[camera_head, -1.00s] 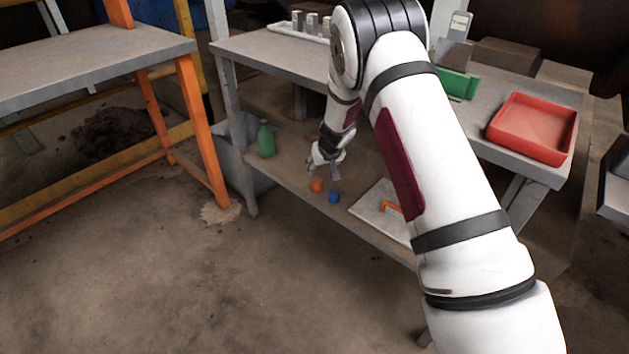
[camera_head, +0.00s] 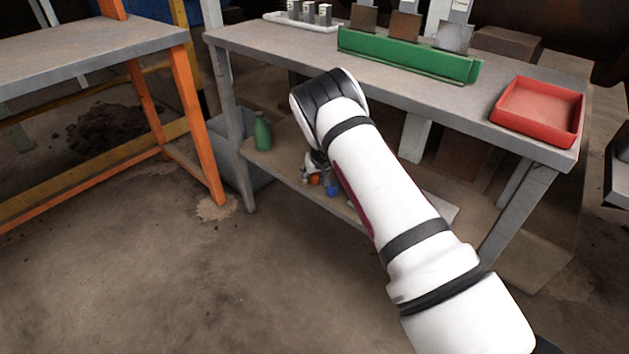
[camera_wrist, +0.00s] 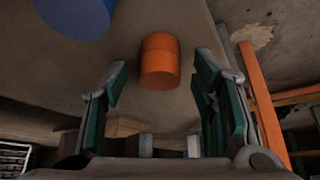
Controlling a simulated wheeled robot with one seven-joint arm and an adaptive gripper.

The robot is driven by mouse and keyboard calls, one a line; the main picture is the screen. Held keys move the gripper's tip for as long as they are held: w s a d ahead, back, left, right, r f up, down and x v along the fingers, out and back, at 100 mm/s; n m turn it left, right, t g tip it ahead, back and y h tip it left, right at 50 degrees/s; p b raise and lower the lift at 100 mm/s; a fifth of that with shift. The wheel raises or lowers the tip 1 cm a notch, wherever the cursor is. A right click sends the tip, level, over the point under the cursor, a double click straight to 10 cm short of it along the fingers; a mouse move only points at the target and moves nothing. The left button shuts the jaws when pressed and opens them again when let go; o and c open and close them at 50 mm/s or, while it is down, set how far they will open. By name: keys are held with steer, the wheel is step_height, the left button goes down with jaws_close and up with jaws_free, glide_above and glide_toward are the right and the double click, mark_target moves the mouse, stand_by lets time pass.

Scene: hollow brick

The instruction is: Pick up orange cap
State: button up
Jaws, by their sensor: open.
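The orange cap (camera_wrist: 160,60) is a short cylinder standing on the lower shelf of the workbench. In the wrist view it is centred ahead of my gripper (camera_wrist: 160,88), between the lines of the two open fingers, near their tips. Nothing is held. In the head view the orange cap (camera_head: 315,179) shows small beside my gripper (camera_head: 310,172), which is partly hidden by my arm. A blue cap (camera_wrist: 75,15) stands close by, at the upper left in the wrist view; it also shows in the head view (camera_head: 332,190).
A green bottle (camera_head: 262,132) stands on the lower shelf (camera_head: 283,166) to the left. The workbench top (camera_head: 280,50) hangs over the shelf and holds a green rack (camera_head: 405,58) and a red tray (camera_head: 540,108). An orange-legged table (camera_head: 90,60) stands at left.

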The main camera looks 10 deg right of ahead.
steer(key=shift+w+f, duration=0.2)
steer(key=shift+f, duration=0.1)
steer(key=c, duration=0.9)
steer(key=shift+r, duration=0.15)
